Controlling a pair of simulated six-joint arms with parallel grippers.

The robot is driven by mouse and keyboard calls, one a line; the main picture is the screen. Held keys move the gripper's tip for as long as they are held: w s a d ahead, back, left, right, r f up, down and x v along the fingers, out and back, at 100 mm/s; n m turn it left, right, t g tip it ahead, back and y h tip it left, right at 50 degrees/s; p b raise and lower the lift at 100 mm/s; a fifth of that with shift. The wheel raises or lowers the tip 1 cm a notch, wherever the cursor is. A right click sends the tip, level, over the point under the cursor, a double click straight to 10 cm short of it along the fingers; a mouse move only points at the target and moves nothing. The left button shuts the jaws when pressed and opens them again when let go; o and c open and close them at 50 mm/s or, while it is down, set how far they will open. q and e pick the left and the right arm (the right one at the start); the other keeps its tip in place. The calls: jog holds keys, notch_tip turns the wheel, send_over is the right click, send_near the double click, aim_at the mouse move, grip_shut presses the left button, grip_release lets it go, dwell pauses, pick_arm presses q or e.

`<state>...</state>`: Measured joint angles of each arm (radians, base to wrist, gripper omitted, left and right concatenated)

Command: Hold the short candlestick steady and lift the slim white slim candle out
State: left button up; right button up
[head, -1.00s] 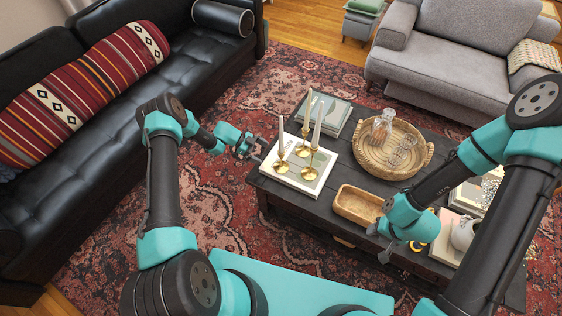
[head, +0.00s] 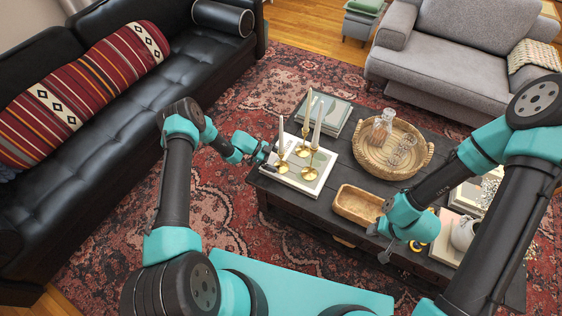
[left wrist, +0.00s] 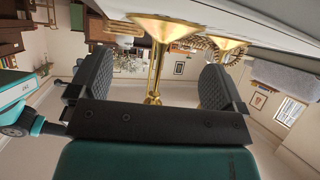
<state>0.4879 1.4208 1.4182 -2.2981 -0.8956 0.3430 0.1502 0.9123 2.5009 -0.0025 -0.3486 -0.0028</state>
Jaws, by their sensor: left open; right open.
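Three brass candlesticks stand on a white book on the dark table. The front-left short candlestick (head: 281,167) holds a slim white candle (head: 281,135) upright. The right candlestick (head: 310,174) holds another white candle (head: 317,128). The tall back candlestick (head: 305,130) stands between them. My left gripper (head: 270,156) is open beside the front-left candlestick, low over the book's left side. In the left wrist view, upside down, a brass stem (left wrist: 155,70) shows between the open jaws, with no clear contact. My right gripper (head: 379,244) is open and empty near the wooden tray.
The white book (head: 300,184) lies under the candlesticks. A round woven tray (head: 365,160) with glassware stands to their right. An empty wooden tray (head: 355,206) lies at the table's front. A white pitcher (head: 463,235) is at the right. Table left of the wooden tray is clear.

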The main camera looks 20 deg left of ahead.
pick_arm(q)
jog(key=shift+x, duration=0.95)
jog(key=shift+c, duration=0.2)
grip_shut()
pick_arm(e)
jog(key=shift+o, duration=0.2)
jog(key=shift+w, duration=0.1)
